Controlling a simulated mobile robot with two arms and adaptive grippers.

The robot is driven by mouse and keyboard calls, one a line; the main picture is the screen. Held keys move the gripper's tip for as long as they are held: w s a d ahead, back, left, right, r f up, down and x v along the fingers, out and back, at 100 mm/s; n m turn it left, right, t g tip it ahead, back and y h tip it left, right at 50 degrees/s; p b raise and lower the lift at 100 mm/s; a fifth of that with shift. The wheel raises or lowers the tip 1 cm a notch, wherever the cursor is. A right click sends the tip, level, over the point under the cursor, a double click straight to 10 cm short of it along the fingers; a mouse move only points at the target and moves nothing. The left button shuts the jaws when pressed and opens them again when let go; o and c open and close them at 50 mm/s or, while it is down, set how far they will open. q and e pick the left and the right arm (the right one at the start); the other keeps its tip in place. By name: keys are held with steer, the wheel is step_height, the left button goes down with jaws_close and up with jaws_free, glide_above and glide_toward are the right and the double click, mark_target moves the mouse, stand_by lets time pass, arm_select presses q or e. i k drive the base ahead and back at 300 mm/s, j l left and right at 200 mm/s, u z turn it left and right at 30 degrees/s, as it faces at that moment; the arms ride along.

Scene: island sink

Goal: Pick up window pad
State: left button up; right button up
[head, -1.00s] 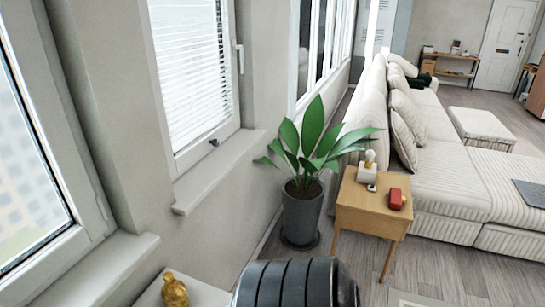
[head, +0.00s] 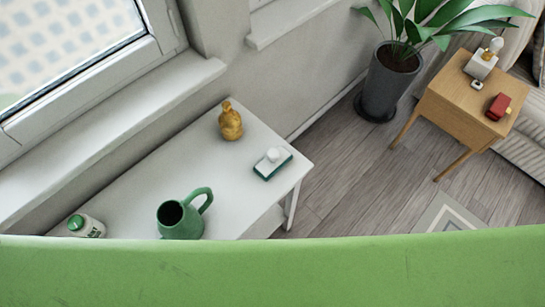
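A small pad (head: 273,163), white on top with a dark teal base and a raised white handle, lies on the white table (head: 231,184) near its right end. It looks like the window pad. Neither of my grippers is in the head view, so their state does not show.
A golden figurine (head: 230,121), a green jug (head: 183,218) and a green-capped jar (head: 87,226) stand on the same table, below the window sill (head: 120,130). A wide green surface (head: 270,272) fills the foreground. A potted plant (head: 388,82) and wooden side table (head: 463,108) stand at right.

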mark_target(275, 159)
steer(key=u, duration=2.1)
steer(key=z, duration=2.15)
steer(key=l+u, duration=0.15)
steer(key=u, duration=0.3)
steer(key=l+u, duration=0.15)
steer(key=u, duration=0.25)
steer(key=l+u, duration=0.2)
steer(key=u, duration=0.25)
steer(key=l+u, duration=0.15)
steer(key=u, duration=0.25)
steer(key=l+u, duration=0.15)
steer(key=u, duration=0.3)
steer(key=k+l+u, duration=0.25)
steer(key=k+l, duration=0.2)
steer(key=l, duration=0.25)
steer(key=k+l+u, duration=0.25)
steer(key=k+l, duration=0.25)
steer(key=l, duration=0.15)
